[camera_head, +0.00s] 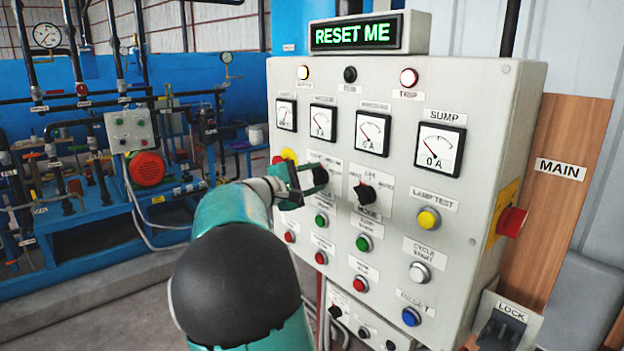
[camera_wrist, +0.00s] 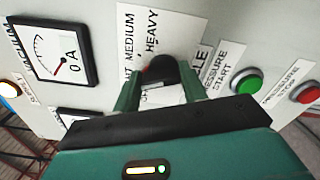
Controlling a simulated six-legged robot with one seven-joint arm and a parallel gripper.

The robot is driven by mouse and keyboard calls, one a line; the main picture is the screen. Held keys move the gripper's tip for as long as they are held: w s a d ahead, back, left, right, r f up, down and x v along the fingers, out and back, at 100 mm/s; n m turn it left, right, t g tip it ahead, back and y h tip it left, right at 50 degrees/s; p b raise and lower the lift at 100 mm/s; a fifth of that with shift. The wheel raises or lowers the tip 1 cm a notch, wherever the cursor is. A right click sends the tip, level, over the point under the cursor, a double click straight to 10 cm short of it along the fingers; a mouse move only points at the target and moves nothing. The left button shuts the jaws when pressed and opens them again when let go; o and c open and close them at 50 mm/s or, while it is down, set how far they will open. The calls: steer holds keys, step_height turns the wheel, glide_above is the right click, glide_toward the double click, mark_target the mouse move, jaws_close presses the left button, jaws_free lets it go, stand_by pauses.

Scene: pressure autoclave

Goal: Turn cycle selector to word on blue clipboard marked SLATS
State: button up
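The cycle selector is a black knob (camera_wrist: 161,72) on a white plate reading MEDIUM and HEAVY, with a partly covered word ending in HT and a title ending in LE. In the head view the knob (camera_head: 320,175) is largely behind my gripper (camera_head: 304,180). In the wrist view my gripper (camera_wrist: 161,84) has one finger on each side of the knob, close to it. I cannot tell whether both fingers press on it. The knob's pointer setting is hidden. No blue clipboard and no word SLATS show in either view.
A second black selector (camera_head: 367,194) sits just right of my gripper. Several push buttons, including a green one (camera_head: 321,219), lie below on the grey panel (camera_head: 460,270). A red emergency button (camera_head: 511,221) juts from its right side. A sign (camera_head: 355,34) reads RESET ME.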

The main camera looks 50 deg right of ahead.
steer(key=o, duration=0.4)
steer(key=shift+a, duration=0.1)
steer(key=v, duration=1.3)
steer(key=shift+a, duration=0.3)
steer(key=shift+w, duration=0.1)
steer(key=s+a+f+t+y, duration=0.3)
steer(key=s+a+f+y, duration=0.2)
steer(key=a, duration=0.6)
steer(key=s+a+f+m+t+y, duration=0.1)
steer(key=s+a+f+t+y, duration=0.2)
steer(key=a, duration=0.9)
steer(key=s+a+f+m+t+y, duration=0.1)
steer(key=s+a+f+t+y, duration=0.2)
steer(key=s+a+f+y, duration=0.4)
steer(key=shift+s+a+f+t+y, duration=0.1)
steer(key=shift+s+a+y, duration=0.25)
steer(key=shift+a, duration=0.5)
steer(key=shift+s+a+f+t+y, duration=0.1)
steer(key=shift+s+a+f+y, duration=0.1)
steer(key=shift+a+y, duration=0.5)
steer(key=shift+s+a+f+t+y, duration=0.1)
steer(key=shift+s+a+y, duration=0.15)
steer(key=shift+a, duration=0.75)
